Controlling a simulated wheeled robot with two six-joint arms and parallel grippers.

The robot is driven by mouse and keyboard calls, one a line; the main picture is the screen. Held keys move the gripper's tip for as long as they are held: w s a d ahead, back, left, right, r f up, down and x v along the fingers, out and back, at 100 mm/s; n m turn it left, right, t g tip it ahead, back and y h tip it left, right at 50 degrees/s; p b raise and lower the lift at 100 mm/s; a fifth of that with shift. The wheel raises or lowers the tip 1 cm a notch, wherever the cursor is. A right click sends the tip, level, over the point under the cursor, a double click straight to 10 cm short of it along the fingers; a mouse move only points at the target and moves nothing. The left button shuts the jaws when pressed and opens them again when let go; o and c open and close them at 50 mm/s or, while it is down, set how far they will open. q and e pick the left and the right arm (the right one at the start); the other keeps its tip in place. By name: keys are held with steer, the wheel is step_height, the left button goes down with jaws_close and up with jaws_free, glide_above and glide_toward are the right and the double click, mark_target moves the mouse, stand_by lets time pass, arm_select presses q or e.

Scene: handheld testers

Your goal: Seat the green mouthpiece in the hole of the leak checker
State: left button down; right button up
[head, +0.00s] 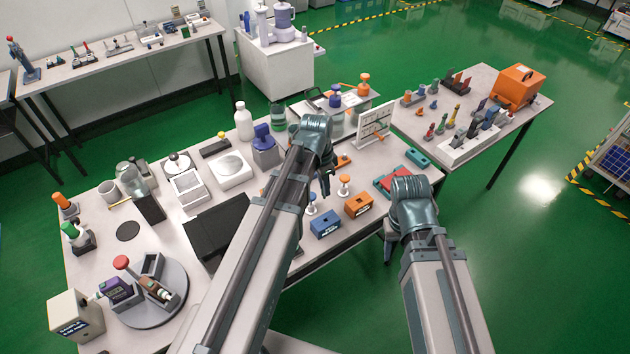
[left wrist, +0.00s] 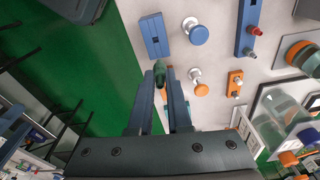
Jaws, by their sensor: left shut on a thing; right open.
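My left gripper (head: 325,189) is shut on the green mouthpiece (left wrist: 161,74), which shows between the fingertips in the left wrist view. In the head view the mouthpiece is too small to make out. A blue box-shaped tester (head: 325,223) stands near the table's front edge. It also shows in the left wrist view (left wrist: 155,36), with a dark slot on top, apart from the mouthpiece. An orange tester (head: 358,206) stands beside it, and the fingers mostly cover it in the wrist view. I cannot tell which is the leak checker. My right gripper (head: 388,248) is open beyond the front edge, partly hidden.
A white plunger with a blue disc (left wrist: 197,33) and one with an orange disc (left wrist: 200,88) stand behind the testers. A blue bar (left wrist: 246,32) and an orange block (left wrist: 235,84) hold small pegs.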

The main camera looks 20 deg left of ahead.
arm_select(q)
steer(key=shift+s+d, duration=0.2)
steer(key=shift+d, duration=0.25)
step_height(320, 180, down, 6)
steer(key=b, duration=0.5)
steer(key=shift+r+b, duration=0.1)
steer(key=shift+b, duration=0.3)
steer(key=shift+f+b, duration=3.4)
steer(key=shift+b, duration=0.05)
stand_by(0.7)
steer(key=c, duration=0.8)
jaws_free()
steer(key=shift+o, duration=0.2)
steer(key=shift+r, duration=0.1)
step_height(320, 180, up, 14)
steer(key=s+a+p, duration=0.1)
steer(key=p, duration=1.3)
steer(key=shift+a+f, duration=0.15)
steer(key=shift+f, duration=0.05)
